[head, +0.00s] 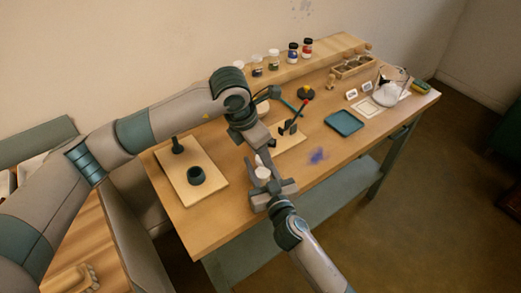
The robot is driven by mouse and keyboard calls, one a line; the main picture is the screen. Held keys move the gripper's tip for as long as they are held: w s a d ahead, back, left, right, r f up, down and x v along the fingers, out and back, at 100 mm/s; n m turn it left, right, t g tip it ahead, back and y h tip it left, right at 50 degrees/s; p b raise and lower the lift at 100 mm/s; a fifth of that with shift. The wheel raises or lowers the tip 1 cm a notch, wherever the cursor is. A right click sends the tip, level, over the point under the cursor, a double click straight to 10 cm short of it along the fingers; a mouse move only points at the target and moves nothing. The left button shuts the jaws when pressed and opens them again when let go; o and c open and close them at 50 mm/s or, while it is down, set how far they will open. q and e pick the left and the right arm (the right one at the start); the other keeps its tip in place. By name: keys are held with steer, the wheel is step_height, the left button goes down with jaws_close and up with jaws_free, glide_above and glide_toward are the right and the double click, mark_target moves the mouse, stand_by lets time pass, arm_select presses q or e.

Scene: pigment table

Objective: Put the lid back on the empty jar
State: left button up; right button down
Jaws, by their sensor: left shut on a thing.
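My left gripper (259,156) reaches down over the front of the table, left of its middle. It is shut on a small pale thing, mostly hidden by the fingers, and I cannot tell whether it is the lid. Just below it is a small whitish rounded thing (262,173), perhaps the jar or its lid. My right gripper (268,184) comes up from the front edge, close to this whitish thing. Its fingers are too hidden to show whether they are open or shut. The two grippers nearly meet. I cannot make out the empty jar for certain.
Several jars (293,53) stand on the raised back shelf. A pale board (205,203) with a dark mortar (196,176) lies at left. A blue tray (344,123), a blue powder stain (318,156), a wooden rack (352,67) and a white bag-like thing (386,94) are at right.

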arm_select(q)
steer(key=shift+f, duration=0.45)
steer(key=shift+f, duration=0.55)
stand_by(0.7)
